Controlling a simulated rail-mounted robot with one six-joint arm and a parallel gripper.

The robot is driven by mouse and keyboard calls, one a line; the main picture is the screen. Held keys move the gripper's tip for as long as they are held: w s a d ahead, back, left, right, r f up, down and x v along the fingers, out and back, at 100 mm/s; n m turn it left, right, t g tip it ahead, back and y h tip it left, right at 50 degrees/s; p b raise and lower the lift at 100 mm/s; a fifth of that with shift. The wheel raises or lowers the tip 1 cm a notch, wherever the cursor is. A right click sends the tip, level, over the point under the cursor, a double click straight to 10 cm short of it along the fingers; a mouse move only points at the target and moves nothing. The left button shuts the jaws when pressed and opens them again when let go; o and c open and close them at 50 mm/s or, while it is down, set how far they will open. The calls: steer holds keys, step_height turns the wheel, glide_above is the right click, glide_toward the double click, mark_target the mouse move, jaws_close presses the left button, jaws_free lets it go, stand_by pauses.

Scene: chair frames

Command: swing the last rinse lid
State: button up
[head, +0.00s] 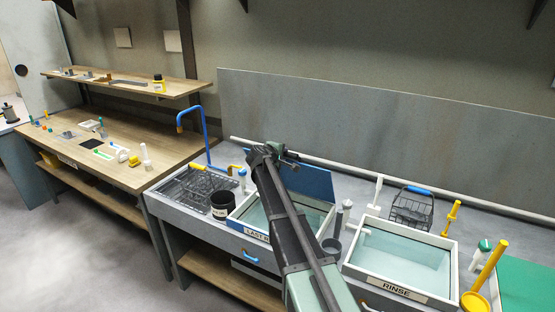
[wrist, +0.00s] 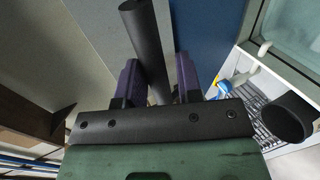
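The last rinse basin (head: 262,238) stands in the counter, its label partly hidden behind my arm. Its blue lid (head: 312,182) is raised and tilted at the back of the basin. My gripper (head: 272,152) is at the lid's upper left side. In the wrist view my gripper (wrist: 160,85) has its two purple fingers apart, with a dark round bar (wrist: 145,35) between them. I cannot tell whether the fingers press on the bar. A blue surface, seemingly the lid (wrist: 200,30), shows behind the fingers.
The rinse basin (head: 400,257) is open to the right, with a wire basket (head: 411,208) behind it. A black cup (head: 222,204) and a drain rack (head: 190,188) are on the left, below a blue tap (head: 206,135). A white pipe (head: 330,170) runs along the back.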

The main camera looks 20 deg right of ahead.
steer(key=shift+d, duration=0.1)
steer(key=shift+c, duration=1)
steer(key=shift+w+d+r+p, duration=0.65)
steer(key=shift+w+d, duration=0.2)
steer(key=shift+d, duration=0.2)
steer(key=o, duration=0.4)
steer(key=shift+w+d+r, duration=0.1)
steer(key=shift+w+d, duration=0.05)
steer(key=shift+d, duration=0.1)
steer(key=o, duration=0.3)
steer(key=shift+o, duration=1.2)
steer(key=shift+s+a+r+p, duration=0.15)
steer(key=shift+s+a+p, duration=0.2)
steer(key=shift+p, duration=0.05)
steer(key=p+v, duration=0.4)
steer(key=v, duration=0.6)
